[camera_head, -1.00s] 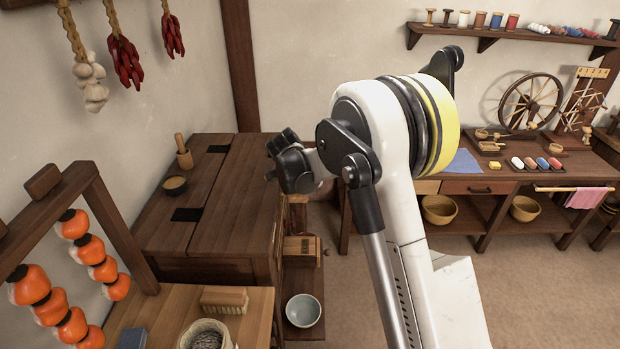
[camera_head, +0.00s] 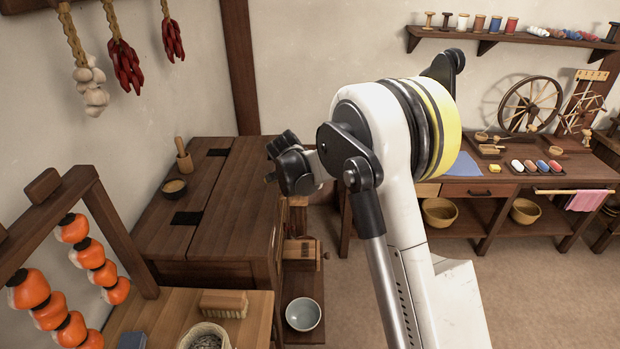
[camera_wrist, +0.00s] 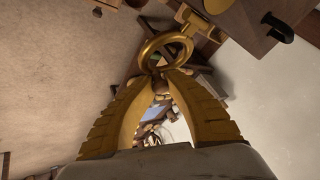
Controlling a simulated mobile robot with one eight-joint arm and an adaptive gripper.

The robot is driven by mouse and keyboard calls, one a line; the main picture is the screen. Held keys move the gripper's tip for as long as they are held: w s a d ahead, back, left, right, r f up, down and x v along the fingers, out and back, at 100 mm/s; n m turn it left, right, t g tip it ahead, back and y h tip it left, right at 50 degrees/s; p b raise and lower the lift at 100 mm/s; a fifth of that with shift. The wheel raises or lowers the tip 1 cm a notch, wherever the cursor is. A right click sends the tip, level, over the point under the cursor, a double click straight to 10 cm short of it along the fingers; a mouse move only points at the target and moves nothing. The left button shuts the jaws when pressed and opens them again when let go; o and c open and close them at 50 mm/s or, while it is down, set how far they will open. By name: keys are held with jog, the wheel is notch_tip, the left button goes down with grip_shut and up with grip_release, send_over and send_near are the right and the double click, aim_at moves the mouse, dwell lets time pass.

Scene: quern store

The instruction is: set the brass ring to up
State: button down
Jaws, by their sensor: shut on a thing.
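In the wrist view the brass ring (camera_wrist: 145,49) shows as a round loop at the tips of my gripper (camera_wrist: 160,75). The two yellow fingers meet at the tips and are shut on the ring's near edge. The ring joins a brass fitting (camera_wrist: 199,22) on a dark wooden piece of furniture (camera_wrist: 235,48). In the head view my gripper (camera_head: 276,160) is partly hidden by my own wrist, beside the right side of the dark wooden chest (camera_head: 225,200). The ring is not visible in the head view.
A bench with a brush (camera_head: 224,303) is at the front left. A work table (camera_head: 480,185) is at the back right. Open floor (camera_head: 540,290) lies at the right.

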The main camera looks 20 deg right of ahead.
jog(key=shift+w+a, duration=0.15)
jog(key=shift+a, duration=0.2)
jog(key=c, duration=1.4)
grip_release()
jog(key=shift+a, duration=0.1)
jog(key=shift+c, duration=0.2)
jog(key=shift+o, duration=0.5)
jog(key=shift+w+a, duration=0.1)
jog(key=shift+a, duration=0.05)
jog(key=shift+d, duration=0.25)
jog(key=v, duration=1.2)
jog(key=shift+a, duration=0.1)
